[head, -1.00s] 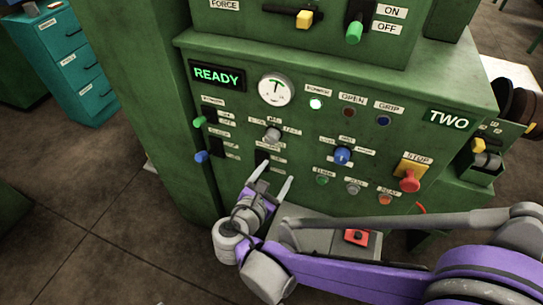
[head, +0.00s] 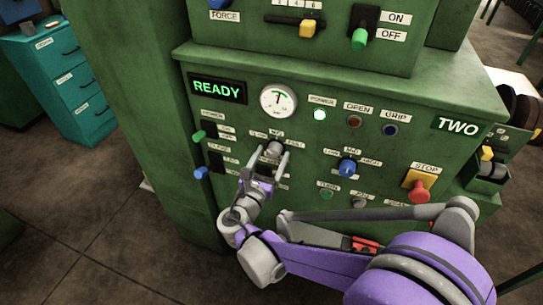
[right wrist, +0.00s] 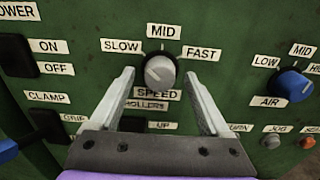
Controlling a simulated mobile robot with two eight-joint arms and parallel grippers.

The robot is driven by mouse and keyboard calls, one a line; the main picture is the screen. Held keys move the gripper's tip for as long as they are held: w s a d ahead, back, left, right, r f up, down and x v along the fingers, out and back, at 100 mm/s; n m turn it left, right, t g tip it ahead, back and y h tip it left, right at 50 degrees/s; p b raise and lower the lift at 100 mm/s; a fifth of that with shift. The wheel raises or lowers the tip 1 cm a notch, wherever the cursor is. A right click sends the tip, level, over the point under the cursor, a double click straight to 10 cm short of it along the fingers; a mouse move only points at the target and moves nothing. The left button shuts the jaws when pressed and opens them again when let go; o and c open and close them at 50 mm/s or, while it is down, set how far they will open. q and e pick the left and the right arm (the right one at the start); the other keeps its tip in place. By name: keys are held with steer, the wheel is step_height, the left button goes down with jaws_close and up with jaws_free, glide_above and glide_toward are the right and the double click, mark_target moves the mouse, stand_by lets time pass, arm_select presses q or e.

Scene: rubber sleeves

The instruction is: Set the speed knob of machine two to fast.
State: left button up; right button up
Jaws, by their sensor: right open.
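The speed knob (right wrist: 160,72) is grey and round, with SLOW at its left, MID above and FAST at its right. Its pale mark seems to lean toward the upper right, but the exact setting is hard to tell. In the head view the knob (head: 274,147) sits below the dial on green machine TWO (head: 330,100). My right gripper (head: 265,158) is open in front of the panel, and the wrist view shows its fingers (right wrist: 162,80) on either side below the knob, not closed on it. My left gripper is not in view.
A blue AIR knob (head: 348,167) sits to the right, with a red stop button (head: 419,190) beyond it. Green (head: 198,135) and blue (head: 200,173) levers stick out at the left. A READY display (head: 217,90) is lit. A teal drawer cabinet (head: 62,85) stands at far left.

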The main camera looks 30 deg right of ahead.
steer(key=shift+w+d, duration=0.15)
steer(key=shift+c, duration=0.2)
jaws_close()
